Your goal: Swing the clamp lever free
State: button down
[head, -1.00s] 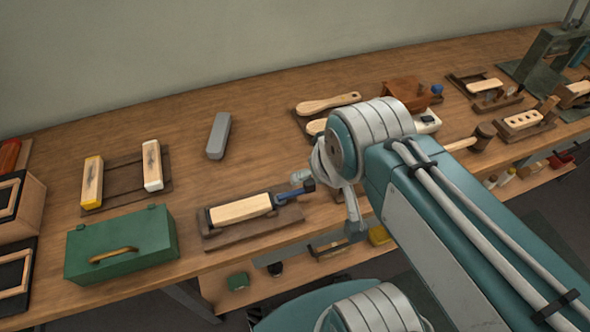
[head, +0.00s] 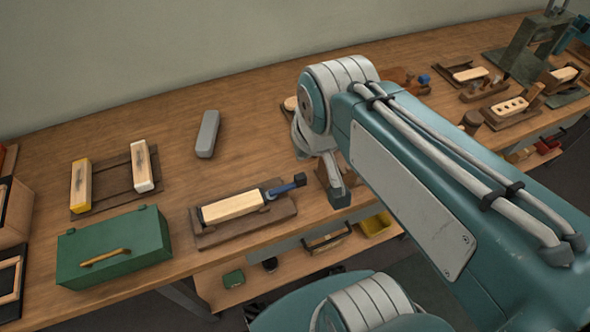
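The clamp lever (head: 284,189) is a blue bar with a dark tip. It points up and to the right from the right end of a dark wooden fixture (head: 220,238) on the bench. A pale wood block (head: 233,207) lies in the fixture, at the lever's left. My gripper (head: 338,196) hangs just right of the lever tip, with a visible gap in the picture. Most of it is hidden behind my own wrist and arm, so its opening does not show. I see nothing held in it.
A green box (head: 112,245) stands left of the fixture. A grey block (head: 208,134) and a brown rack (head: 113,181) with two blocks lie behind. Bare bench lies behind the fixture. A lower shelf (head: 215,290) holds a yellow bin (head: 374,224). Several fixtures stand at the right.

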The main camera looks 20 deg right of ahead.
jog(key=w+d+f+g, duration=0.1)
jog(key=w+g, duration=0.1)
jog(key=w, duration=0.4)
jog(key=g, duration=0.2)
send_over(285, 187)
jog(key=d, duration=0.2)
notch_tip(285, 187, down, 3)
jog(key=w+d+f+g, duration=0.2)
jog(key=w+f+g, duration=0.1)
jog(key=w+f, duration=0.6)
notch_tip(285, 187, down, 3)
jog(key=shift+w+d+f+g, duration=0.1)
jog(key=shift+w+d+g, duration=0.15)
jog(key=shift+d+g, duration=0.1)
jog(key=x, duration=0.9)
jog(key=shift+f, duration=0.25)
jog(key=s, duration=0.3)
jog(key=shift+s+f, duration=0.1)
jog(key=shift+f, duration=0.05)
jog(key=shift+s, duration=0.5)
